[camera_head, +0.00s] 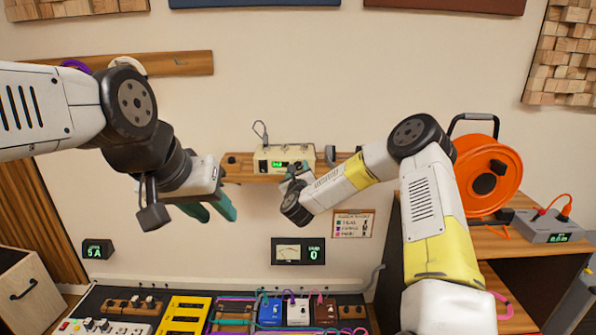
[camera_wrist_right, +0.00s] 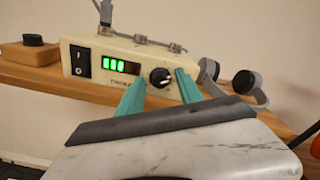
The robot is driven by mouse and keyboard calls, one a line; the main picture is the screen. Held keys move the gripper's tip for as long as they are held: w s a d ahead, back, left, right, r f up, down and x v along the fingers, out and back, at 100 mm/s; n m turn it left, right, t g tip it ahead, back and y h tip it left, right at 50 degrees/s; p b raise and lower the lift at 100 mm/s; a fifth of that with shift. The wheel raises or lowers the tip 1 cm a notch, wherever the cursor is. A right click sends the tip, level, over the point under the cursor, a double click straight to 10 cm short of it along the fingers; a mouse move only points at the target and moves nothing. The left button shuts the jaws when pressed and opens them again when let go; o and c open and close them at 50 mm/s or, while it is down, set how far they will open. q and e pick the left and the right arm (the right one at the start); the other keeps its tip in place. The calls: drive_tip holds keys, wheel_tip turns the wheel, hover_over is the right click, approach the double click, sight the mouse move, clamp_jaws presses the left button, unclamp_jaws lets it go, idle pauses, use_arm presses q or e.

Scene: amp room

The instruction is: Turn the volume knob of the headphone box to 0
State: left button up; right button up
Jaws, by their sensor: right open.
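The headphone box (camera_head: 292,153) is a cream box with a green display on a wall shelf. In the right wrist view the headphone box (camera_wrist_right: 76,52) shows a black power switch, a lit green display (camera_wrist_right: 118,65) that seems to read 100, and a dark round volume knob (camera_wrist_right: 160,77) with a pale mark. My right gripper (camera_wrist_right: 160,78) is open, its teal fingers on either side of the knob; I cannot tell whether they touch it. In the head view my right gripper (camera_head: 293,172) is at the box's front. My left gripper (camera_head: 209,208) hangs open and empty to the left.
The wooden shelf (camera_wrist_right: 40,80) holds a small block with a black knob (camera_wrist_right: 32,42) and hanging headphones (camera_wrist_right: 237,85). An orange cable reel (camera_head: 483,185) stands at right. A pedal board (camera_head: 270,312) lies below. A wall meter (camera_head: 298,251) reads 0.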

clamp_jaws()
drive_tip(key=shift+n, duration=0.3)
